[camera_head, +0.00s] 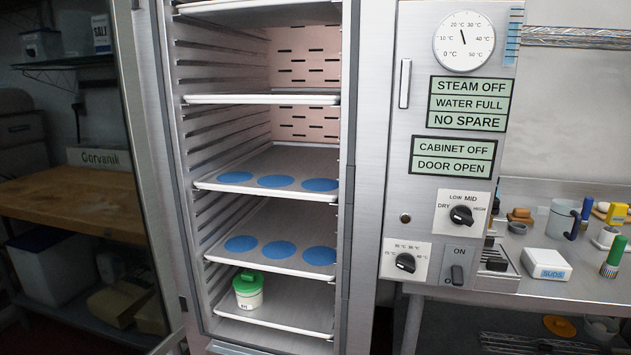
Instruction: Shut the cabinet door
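The cabinet (366,150) stands open in the middle of the view, with its shelves and inner walls exposed. Its door (142,150) appears to be the metal-framed, dark see-through panel swung out on the left. Only part of this door shows, and its outer edge is out of view. A panel label (453,155) reads "CABINET OFF, DOOR OPEN". Neither of my grippers is in view.
White trays (265,186) with blue discs sit inside the cabinet. A green-lidded tub (248,290) stands on the lowest tray, inside the opening. On the right, a metal bench (590,285) holds a mug (563,218), a "SUDS" box (546,264) and small items.

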